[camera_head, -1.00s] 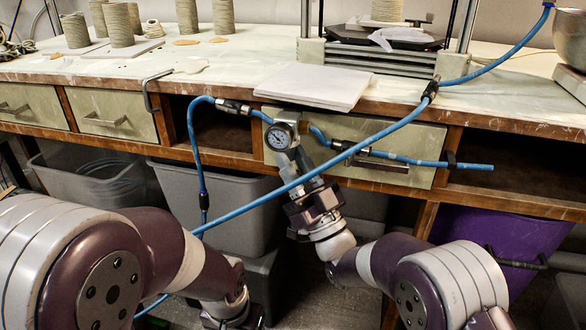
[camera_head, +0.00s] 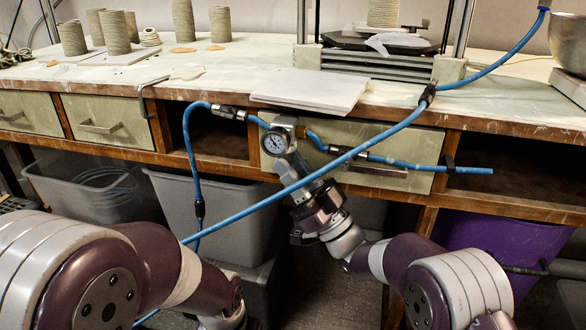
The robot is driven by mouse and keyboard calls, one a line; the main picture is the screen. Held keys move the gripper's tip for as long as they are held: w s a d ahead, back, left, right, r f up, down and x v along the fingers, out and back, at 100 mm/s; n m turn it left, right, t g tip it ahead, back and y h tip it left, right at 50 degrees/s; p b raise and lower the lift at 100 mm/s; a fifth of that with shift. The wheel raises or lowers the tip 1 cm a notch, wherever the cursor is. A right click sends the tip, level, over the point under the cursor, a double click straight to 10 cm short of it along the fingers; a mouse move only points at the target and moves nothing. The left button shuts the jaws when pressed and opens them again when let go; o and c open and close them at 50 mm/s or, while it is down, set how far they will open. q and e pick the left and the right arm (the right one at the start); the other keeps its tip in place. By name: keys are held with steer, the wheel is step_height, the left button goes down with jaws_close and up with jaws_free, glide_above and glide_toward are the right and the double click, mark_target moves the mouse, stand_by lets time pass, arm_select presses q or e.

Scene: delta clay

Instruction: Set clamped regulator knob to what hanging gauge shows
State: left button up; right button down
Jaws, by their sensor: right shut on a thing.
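The round white-faced gauge (camera_head: 275,141) hangs on the blue hose in front of the bench's drawer front. Its needle is too small to read for certain. My right gripper (camera_head: 297,163) reaches up from below right, its fingers shut just below the gauge, on the regulator body (camera_head: 290,150) there. The knob is hidden or too small to tell apart from the fingers. My left arm (camera_head: 185,265) lies at lower left, and its gripper is not in view.
White boards (camera_head: 310,88) lie at the bench edge above. A grey bin (camera_head: 235,225) and a purple bin (camera_head: 490,245) stand below. A black clamp handle (camera_head: 147,95) sits at the left edge.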

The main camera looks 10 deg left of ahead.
steer(key=c, duration=1.2)
jaws_free()
steer(key=shift+d+f, duration=0.1)
steer(key=v, duration=1.2)
steer(key=shift+s+d+f+p, duration=0.1)
steer(key=shift+f+p, duration=0.1)
steer(key=shift+p, duration=0.1)
